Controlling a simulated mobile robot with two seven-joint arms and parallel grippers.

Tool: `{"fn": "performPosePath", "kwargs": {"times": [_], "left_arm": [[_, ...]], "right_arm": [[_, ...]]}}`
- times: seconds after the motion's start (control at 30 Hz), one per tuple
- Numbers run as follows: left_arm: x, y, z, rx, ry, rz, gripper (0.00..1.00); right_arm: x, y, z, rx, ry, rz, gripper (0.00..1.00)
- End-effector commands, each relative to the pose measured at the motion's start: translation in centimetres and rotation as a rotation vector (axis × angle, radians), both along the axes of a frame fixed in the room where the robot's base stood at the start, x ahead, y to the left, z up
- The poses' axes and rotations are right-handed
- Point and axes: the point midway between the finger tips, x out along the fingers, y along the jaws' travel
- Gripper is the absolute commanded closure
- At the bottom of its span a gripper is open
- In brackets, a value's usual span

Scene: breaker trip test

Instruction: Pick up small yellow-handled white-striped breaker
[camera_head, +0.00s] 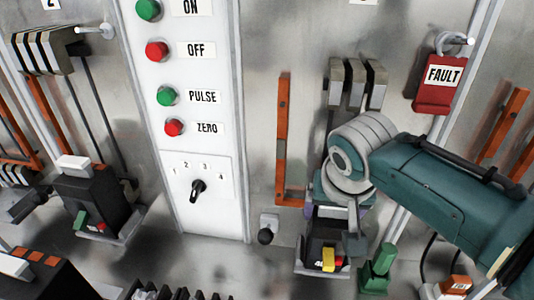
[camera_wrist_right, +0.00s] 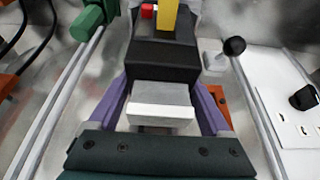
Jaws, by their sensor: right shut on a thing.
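The small breaker (camera_head: 322,228) has a black body, a yellow handle and a white stripe, and sits low at the right of the middle in the head view. In the right wrist view its black body (camera_wrist_right: 162,62) fills the middle, with the yellow handle at the top and the white-edged end nearest me. My right gripper (camera_head: 336,212) reaches down to it from the right. Its purple fingers (camera_wrist_right: 163,104) are on both sides of the breaker and shut on it. The breaker's far side is hidden. My left gripper is not in view.
A green-handled part (camera_head: 378,265) stands close to the right of the breaker. A black knob (camera_head: 265,236) is to its left. A control panel (camera_head: 212,215) with buttons and a dial stands further left. A red FAULT tag (camera_head: 435,92) hangs at upper right. Another breaker (camera_head: 92,205) is at left.

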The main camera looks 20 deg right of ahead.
Motion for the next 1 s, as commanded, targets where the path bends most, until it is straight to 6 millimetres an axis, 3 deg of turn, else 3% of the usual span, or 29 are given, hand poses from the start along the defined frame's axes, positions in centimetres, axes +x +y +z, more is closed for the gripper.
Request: {"fn": "performPosePath", "kwargs": {"times": [0.07, 0.5, 1.0], "left_arm": [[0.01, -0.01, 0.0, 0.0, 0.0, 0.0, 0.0], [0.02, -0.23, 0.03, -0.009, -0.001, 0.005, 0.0], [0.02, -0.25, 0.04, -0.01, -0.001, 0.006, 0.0]], "right_arm": [[-0.03, 0.0, -0.02, 0.0, 0.001, 0.0, 0.53], [-0.05, 0.0, -0.03, 0.0, 0.001, 0.0, 1.0], [0.08, 0.0, 0.43, 0.0, -0.002, 0.0, 1.0]]}}
